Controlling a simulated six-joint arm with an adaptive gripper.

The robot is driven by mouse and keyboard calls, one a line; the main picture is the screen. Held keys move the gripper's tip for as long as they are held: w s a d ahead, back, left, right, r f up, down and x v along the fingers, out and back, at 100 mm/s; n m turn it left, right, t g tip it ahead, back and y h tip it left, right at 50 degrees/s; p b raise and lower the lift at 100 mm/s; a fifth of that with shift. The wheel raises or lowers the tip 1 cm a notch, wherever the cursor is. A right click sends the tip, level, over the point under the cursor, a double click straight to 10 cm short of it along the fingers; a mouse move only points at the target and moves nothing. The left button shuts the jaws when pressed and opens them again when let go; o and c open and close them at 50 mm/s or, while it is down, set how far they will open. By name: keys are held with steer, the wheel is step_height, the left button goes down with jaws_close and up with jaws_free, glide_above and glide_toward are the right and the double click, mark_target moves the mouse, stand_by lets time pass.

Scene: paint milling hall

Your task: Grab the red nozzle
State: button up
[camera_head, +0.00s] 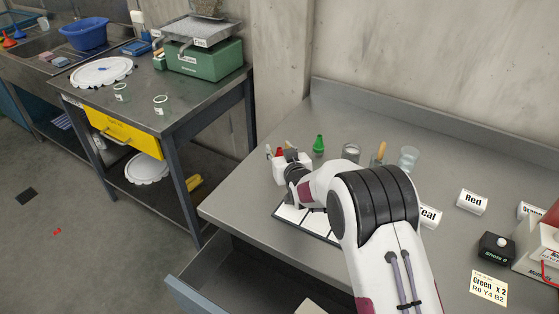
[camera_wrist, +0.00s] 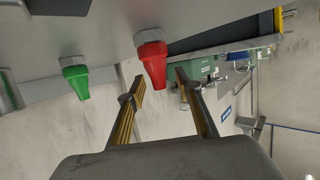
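The red nozzle (camera_wrist: 152,62) stands on the grey bench and shows upside down in the wrist view, just beyond and roughly between my fingertips. My gripper (camera_wrist: 160,84) is open, with a gap between its two fingers and nothing held. In the head view, a small red part of the nozzle (camera_head: 280,151) shows beside my gripper (camera_head: 289,156), which hides the rest. A green nozzle (camera_wrist: 75,78) stands apart to the left in the wrist view; in the head view it is the green nozzle (camera_head: 318,144) right of my gripper.
A white holder (camera_head: 279,172) is close to my gripper. A white-panelled tray (camera_head: 289,214) lies in front. A can labelled Red (camera_head: 471,202) is further right. An open drawer (camera_head: 235,285) juts out below.

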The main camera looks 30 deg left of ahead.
mark_target(280, 149)
stand_by(0.4)
jaws_close()
steer(key=shift+r, duration=5.05)
